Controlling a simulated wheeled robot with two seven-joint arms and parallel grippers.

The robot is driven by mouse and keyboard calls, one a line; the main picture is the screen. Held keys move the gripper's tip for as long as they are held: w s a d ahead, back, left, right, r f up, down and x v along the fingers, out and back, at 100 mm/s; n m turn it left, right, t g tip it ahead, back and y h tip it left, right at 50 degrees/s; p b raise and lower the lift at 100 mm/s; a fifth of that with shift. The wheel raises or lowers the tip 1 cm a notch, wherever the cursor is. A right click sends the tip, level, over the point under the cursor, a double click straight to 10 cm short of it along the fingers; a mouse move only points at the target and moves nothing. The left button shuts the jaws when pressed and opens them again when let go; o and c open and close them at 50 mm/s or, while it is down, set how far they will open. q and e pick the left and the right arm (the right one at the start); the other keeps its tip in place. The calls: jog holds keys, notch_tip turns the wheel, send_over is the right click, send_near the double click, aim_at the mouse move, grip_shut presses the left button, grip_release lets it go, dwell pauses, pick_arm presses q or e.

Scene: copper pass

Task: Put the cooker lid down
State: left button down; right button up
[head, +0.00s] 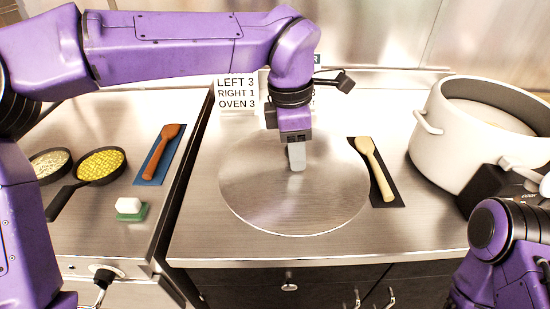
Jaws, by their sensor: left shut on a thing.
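The cooker lid, a large round brushed-metal disc (265,207), lies flat at the middle of the steel counter, or very close above it; I cannot tell if its whole rim touches. My left gripper (296,160) points down over the lid's centre and is shut on it. The grip point is hidden by the fingers. A big white cooker pot (446,142) stands open at the right. My right arm shows at the lower right, but its gripper is not in view.
A cream spoon (376,170) on a dark mat lies close to the lid's right side. Left of a gap are an orange-brown spatula (160,150) on a blue mat, a pan of yellow food (100,165) and a white block on a green sponge (129,207). A label sign (237,92) stands behind.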

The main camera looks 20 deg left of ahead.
aim_at(277, 149)
pick_arm(q)
jog(key=w+a+f, duration=0.2)
jog(key=a, duration=0.1)
jog(key=w+a+f, duration=0.1)
jog(key=shift+w+a+p, duration=0.1)
jog(key=shift+a+p, duration=0.15)
jog(key=shift+p, duration=0.1)
jog(key=a+f, duration=0.1)
jog(key=f, duration=0.1)
jog(key=w+a+f, duration=0.1)
jog(key=f, duration=0.2)
jog(key=a+f, duration=0.1)
jog(key=f, duration=0.1)
jog(key=shift+w+a+f+p, duration=0.15)
jog(key=shift+w+a+p, duration=0.05)
jog(key=shift+w+p, duration=0.15)
jog(key=shift+f, duration=0.25)
jog(key=shift+f, duration=0.2)
jog(key=c, duration=0.7)
grip_release()
jog(key=shift+o, duration=0.2)
jog(key=r, duration=0.4)
jog(key=a+r, duration=0.1)
jog(key=r, duration=0.7)
jog(key=shift+s+a+r, duration=0.15)
jog(key=shift+s+a, duration=0.05)
jog(key=shift+s, duration=0.05)
